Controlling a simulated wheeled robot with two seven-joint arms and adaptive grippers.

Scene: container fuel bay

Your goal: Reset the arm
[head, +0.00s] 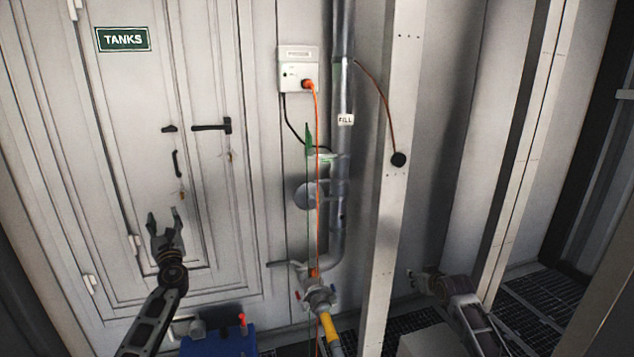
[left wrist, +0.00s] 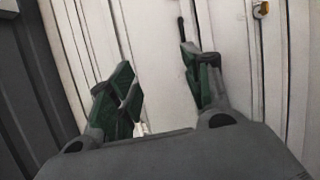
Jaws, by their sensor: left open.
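My left gripper (head: 165,217) is raised in front of the white door (head: 135,130) on the left in the head view. Its two fingers are apart and point upward, with nothing between them. In the left wrist view the open left gripper (left wrist: 156,62) shows two dark green finger pads with pale door panels behind. My right arm comes in at the lower right of the head view. Its gripper (head: 422,281) is small and dark near the wall's foot, beside the white post. Whether its fingers are apart is not clear.
A vertical pipe (head: 343,90) with a FILL label runs down the middle to a valve (head: 318,297) and a yellow hose end (head: 330,332). An orange cable hangs from a white wall box (head: 299,70). A white post (head: 385,200) stands right of it. A blue box (head: 218,343) is below.

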